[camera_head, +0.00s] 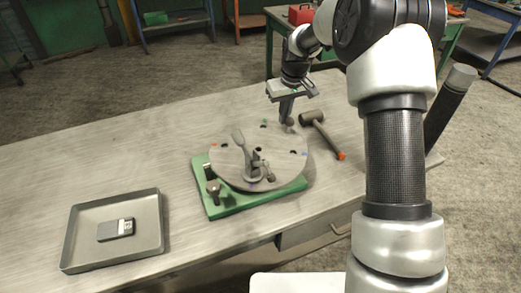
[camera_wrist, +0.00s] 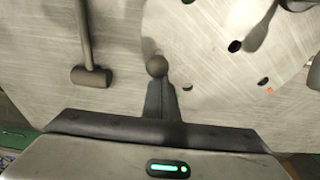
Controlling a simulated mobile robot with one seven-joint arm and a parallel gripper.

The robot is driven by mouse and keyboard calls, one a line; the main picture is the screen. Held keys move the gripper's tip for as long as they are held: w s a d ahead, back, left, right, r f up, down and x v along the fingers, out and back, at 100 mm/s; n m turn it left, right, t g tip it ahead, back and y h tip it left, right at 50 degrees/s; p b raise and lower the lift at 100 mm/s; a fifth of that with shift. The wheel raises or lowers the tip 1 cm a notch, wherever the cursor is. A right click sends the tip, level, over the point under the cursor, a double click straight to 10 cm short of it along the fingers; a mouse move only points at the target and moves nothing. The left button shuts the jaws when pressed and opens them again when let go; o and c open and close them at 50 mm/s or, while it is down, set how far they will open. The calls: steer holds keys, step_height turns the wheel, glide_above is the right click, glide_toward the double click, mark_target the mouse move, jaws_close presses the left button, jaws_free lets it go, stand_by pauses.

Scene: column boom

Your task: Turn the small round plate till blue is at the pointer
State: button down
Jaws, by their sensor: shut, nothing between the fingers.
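The small round plate (camera_head: 232,164) is a grey disc with dark holes, lying on a green base (camera_head: 232,206). Its rim carries a blue mark (camera_head: 304,153) at the right, an orange mark (camera_head: 214,146) at the left and a green mark (camera_head: 263,126) at the far side. I cannot surely make out the pointer. My gripper (camera_head: 287,118) is shut and empty, pointing down at the plate's far right edge. A dark ball knob (camera_wrist: 157,66) is right at its fingertips in the wrist view; I cannot tell whether they touch.
A grey clamp with a lever (camera_head: 254,168) stands on the near part of the plate. A mallet (camera_head: 322,133) lies just right of the plate. A knobbed post (camera_head: 213,188) stands at the base's left. A tray (camera_head: 160,237) is at the front left.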

mark_target(293, 122)
steer(key=shift+s+d, duration=0.15)
steer(key=shift+d, duration=0.1)
steer(key=shift+s+d, duration=0.55)
steer(key=shift+s+d+b, duration=0.1)
steer(key=shift+s+b, duration=0.05)
steer(key=shift+b, duration=0.15)
steer(key=shift+s+d, duration=0.45)
steer(key=shift+s, duration=0.2)
stand_by(0.3)
steer(key=shift+s+d+b, duration=0.2)
steer(key=shift+s+b, duration=0.05)
steer(key=shift+b, duration=0.05)
steer(key=shift+s+d, duration=0.2)
steer(key=shift+s, duration=0.35)
